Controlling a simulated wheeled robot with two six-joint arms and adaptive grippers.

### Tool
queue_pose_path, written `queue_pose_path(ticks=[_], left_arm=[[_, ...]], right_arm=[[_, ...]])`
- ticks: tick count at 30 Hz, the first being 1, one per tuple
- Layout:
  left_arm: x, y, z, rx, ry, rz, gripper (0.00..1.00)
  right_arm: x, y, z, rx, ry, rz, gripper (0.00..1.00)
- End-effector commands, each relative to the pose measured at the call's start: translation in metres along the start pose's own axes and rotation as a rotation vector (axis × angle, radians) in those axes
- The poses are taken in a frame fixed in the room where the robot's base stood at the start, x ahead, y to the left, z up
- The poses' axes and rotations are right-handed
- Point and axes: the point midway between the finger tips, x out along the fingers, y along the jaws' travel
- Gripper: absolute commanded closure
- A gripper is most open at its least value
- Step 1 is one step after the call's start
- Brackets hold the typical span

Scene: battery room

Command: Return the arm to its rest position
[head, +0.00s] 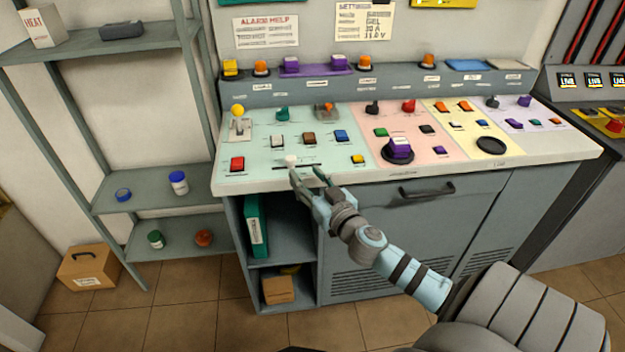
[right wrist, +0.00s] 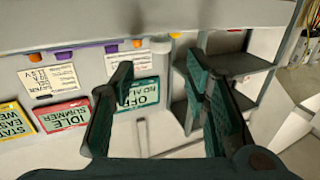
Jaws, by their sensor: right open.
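My right gripper (head: 307,174) reaches in from the lower right in the head view. Its fingers are apart and empty, at the front edge of the console (head: 330,183). A white slider knob (head: 291,160) stands just beyond the left fingertip; whether they touch cannot be told. In the right wrist view the two dark green fingers (right wrist: 158,85) are spread wide with nothing between them. My left gripper is not in view.
The console top carries several buttons and knobs, such as a red button (head: 237,163), a yellow-topped lever (head: 239,122) and a purple knob (head: 398,150). A door handle (head: 427,190) sticks out below the edge. A shelf rack (head: 150,198) stands at left.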

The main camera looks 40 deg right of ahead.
Motion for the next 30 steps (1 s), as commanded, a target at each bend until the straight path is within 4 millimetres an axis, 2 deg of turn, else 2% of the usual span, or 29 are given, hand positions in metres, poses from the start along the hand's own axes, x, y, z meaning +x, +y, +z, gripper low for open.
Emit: queue_pose_path(ticks=[3, 6, 21, 23, 25, 26, 29, 30], left_arm=[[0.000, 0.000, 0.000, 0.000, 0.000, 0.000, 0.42], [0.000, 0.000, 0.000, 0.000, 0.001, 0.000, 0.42], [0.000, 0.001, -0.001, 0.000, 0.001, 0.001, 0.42], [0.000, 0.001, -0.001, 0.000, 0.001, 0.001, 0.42], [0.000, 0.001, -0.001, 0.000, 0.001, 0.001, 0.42], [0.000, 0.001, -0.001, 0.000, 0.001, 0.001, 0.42], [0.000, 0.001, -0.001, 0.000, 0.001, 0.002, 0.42], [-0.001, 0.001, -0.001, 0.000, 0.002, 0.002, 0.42]], right_arm=[[-0.021, 0.000, 0.001, -0.003, -0.002, -0.001, 0.58], [-0.029, 0.000, 0.000, 0.000, 0.000, 0.000, 0.58], [-0.029, 0.000, 0.000, 0.000, 0.001, 0.000, 0.58], [-0.029, 0.000, 0.000, -0.024, 0.001, 0.000, 0.58], [-0.029, -0.002, 0.001, -0.119, -0.003, -0.009, 0.58], [-0.029, 0.000, 0.009, -0.181, -0.023, -0.012, 0.58], [-0.033, 0.033, 0.084, -0.380, -0.207, 0.010, 0.58], [-0.041, 0.047, 0.122, -0.433, -0.302, 0.017, 0.58]])
